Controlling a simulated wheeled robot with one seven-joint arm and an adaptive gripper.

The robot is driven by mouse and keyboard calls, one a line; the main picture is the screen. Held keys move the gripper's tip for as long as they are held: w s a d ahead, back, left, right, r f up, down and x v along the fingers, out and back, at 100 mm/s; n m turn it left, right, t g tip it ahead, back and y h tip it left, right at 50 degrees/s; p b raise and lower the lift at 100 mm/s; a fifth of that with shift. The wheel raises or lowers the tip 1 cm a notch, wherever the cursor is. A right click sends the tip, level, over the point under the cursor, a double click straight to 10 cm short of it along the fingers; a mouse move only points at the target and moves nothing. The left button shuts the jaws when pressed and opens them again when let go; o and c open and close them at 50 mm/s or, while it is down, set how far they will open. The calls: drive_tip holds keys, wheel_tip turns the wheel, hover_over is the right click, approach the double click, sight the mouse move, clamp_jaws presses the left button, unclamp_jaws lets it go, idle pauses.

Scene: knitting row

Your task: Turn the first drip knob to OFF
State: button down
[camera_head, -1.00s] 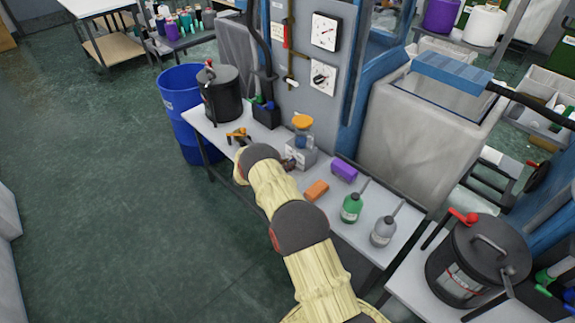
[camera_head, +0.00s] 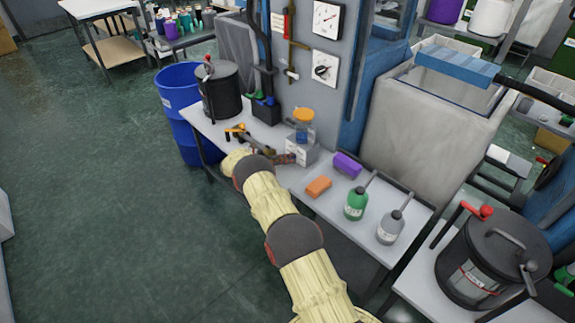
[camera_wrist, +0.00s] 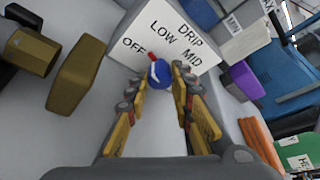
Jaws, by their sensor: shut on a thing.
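The drip unit is a white box (camera_head: 299,157) with an orange-topped clear cup (camera_head: 303,122) on it, on the bench. In the wrist view its labelled face (camera_wrist: 157,40) reads OFF, LOW, MID and DRIP. A round blue knob (camera_wrist: 159,74) with a red pointer (camera_wrist: 152,57) sits at the lower edge of that face. The pointer is aimed between OFF and LOW. My gripper (camera_wrist: 159,80) is shut on the knob, one finger on each side. In the head view my gripper (camera_head: 284,158) is at the box's front, and the knob is hidden.
Open floor lies left of the bench.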

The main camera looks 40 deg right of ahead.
drive_tip(key=shift+w+f+n+g+h+b, duration=0.1)
drive_tip(key=shift+n+g+h+b, duration=0.35)
drive_tip(key=shift+n+b, duration=0.7)
drive_tip(key=c, duration=1.6)
unclamp_jaws()
drive_tip(key=shift+o, duration=0.2)
drive_tip(key=v, duration=1.2)
drive_tip(key=shift+w, duration=0.15)
